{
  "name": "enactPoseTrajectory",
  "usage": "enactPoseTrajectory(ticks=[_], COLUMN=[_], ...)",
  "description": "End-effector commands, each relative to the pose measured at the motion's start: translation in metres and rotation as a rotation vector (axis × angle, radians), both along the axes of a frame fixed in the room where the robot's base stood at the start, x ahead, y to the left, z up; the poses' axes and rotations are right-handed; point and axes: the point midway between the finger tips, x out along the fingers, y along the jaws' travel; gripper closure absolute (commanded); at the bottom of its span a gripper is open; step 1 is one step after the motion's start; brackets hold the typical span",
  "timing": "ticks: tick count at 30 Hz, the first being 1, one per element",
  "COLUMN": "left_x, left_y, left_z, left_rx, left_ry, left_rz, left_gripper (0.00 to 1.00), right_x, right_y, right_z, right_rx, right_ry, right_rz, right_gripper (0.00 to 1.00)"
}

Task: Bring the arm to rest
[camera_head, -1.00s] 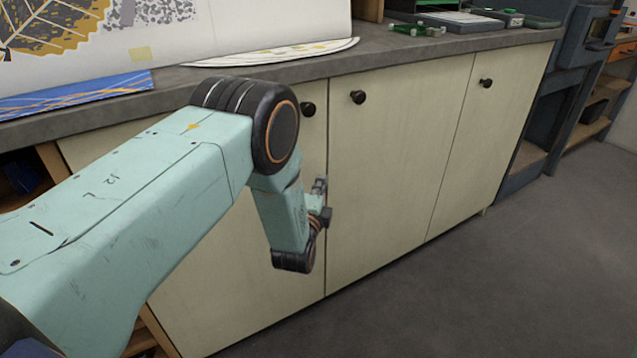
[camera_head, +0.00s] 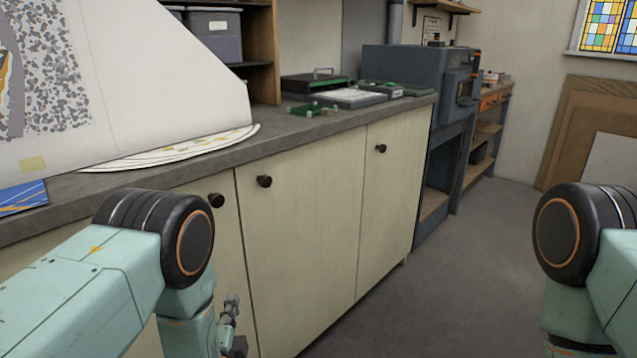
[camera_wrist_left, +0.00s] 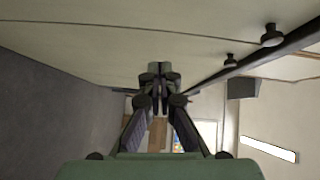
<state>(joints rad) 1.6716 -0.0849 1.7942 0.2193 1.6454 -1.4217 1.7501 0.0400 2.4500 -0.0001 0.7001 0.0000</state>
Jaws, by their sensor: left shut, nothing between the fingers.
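My left arm comes in from the left in the head view, bent down in front of the cream cabinet doors (camera_head: 300,220). My left gripper (camera_head: 231,310) is partly seen low beside the cabinet front. In the left wrist view the left gripper (camera_wrist_left: 158,75) has its fingers together with nothing between them, and the cabinet face is close above it. My right arm shows at the right edge of the head view, bent down. Its gripper is outside the picture.
The grey countertop (camera_head: 215,155) runs above the doors, with a large patterned sheet, a fan-shaped paper and green-edged tools on it. Black door knobs (camera_head: 264,181) stick out near the left arm. A blue-grey machine (camera_head: 405,80) stands beyond the cabinet. The grey floor (camera_head: 450,260) is clear between the arms.

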Motion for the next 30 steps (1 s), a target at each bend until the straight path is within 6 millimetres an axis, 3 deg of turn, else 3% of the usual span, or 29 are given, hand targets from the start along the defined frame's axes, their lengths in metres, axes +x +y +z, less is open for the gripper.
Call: enactPoseTrajectory(ticks=[5,8,11,15,21,24,27,30], left_x=[-0.029,-0.064,-0.109,-0.193,-0.315,-0.358,-0.384,-0.391], left_y=[-0.004,-0.003,-0.002,0.0,-0.001,-0.002,-0.003,-0.003], left_z=[-0.052,-0.086,-0.116,-0.146,-0.15,-0.142,-0.132,-0.125], left_rx=[-0.348,-0.553,-0.749,-0.985,-1.171,-1.191,-1.183,-1.188], left_ry=[0.203,0.362,0.522,0.747,0.992,1.069,1.124,1.132], left_rz=[0.033,0.108,0.228,0.476,0.876,1.008,1.06,1.076], left_gripper=[1.0,1.0,1.0,1.0,1.0,1.0,1.0,1.0], right_x=[0.0,0.0,0.0,0.0,0.0,0.0,0.0,0.0], right_y=[0.0,0.0,0.0,0.0,0.0,0.0,0.0,0.0], right_z=[0.0,0.0,0.0,0.0,0.0,0.0,0.0,0.0], right_rx=[0.0,0.0,0.0,0.0,0.0,0.0,0.0,0.0], right_ry=[0.0,0.0,0.0,0.0,0.0,0.0,0.0,0.0], right_rz=[0.0,0.0,0.0,0.0,0.0,0.0,0.0,0.0], right_gripper=[1.0,1.0,1.0,1.0,1.0,1.0,1.0,1.0])
